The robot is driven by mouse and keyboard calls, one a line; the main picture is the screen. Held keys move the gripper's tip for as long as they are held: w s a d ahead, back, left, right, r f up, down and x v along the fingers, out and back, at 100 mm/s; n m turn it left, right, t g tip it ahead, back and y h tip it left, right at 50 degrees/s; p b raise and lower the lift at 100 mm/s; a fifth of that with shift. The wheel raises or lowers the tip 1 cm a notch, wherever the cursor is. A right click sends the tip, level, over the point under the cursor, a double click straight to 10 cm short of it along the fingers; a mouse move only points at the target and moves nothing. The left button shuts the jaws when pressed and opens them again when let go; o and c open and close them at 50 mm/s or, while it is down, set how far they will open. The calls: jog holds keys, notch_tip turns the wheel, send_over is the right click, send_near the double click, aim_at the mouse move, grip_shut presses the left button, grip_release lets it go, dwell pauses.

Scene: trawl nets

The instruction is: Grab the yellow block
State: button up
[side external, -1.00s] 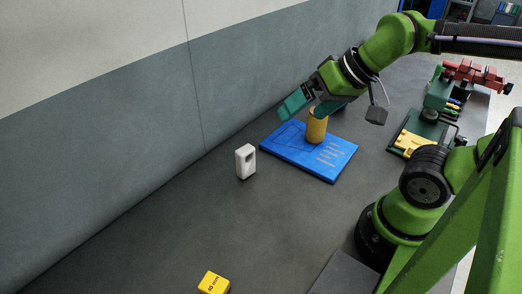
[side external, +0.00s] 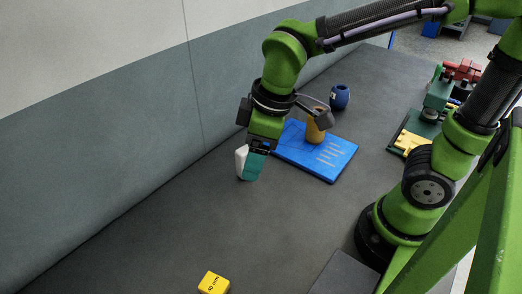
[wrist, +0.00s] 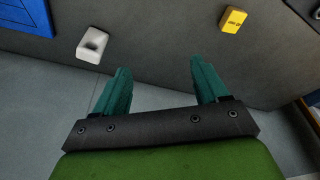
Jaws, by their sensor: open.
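The yellow block (side external: 213,283) with dark lettering lies on the grey table at the bottom of the side view. It also shows in the wrist view (wrist: 233,19), at the upper right, beyond my fingertips and apart from them. My gripper (side external: 256,165) points down with teal fingers, far from the yellow block. In the wrist view my gripper (wrist: 160,75) is open, with nothing between its fingers.
A white block (side external: 241,161) stands near my fingers, partly hidden by them in the side view. A blue board (side external: 330,162) bears a tan cylinder (side external: 315,131). A dark blue pot (side external: 340,97) stands behind. The table between my gripper and the yellow block is clear.

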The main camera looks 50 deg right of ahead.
jog(key=a+f+n+g, duration=0.2)
jog(key=a+n, duration=0.6)
jog(key=n, duration=0.1)
jog(key=n+g+h, duration=0.1)
jog(key=n+g, duration=0.1)
jog(key=n, duration=1.2)
send_over(213, 283)
jog(key=w, duration=0.2)
notch_tip(213, 283, down, 2)
jog(key=r+n, duration=0.2)
jog(key=n, duration=0.6)
jog(key=shift+n+h, duration=0.3)
jog(key=f, duration=0.5)
jog(key=s+f, duration=0.1)
jog(key=f, duration=0.5)
jog(key=s+f, duration=0.1)
jog(key=f, duration=0.5)
jog(key=shift+f, duration=0.1)
jog(key=c, duration=1.1)
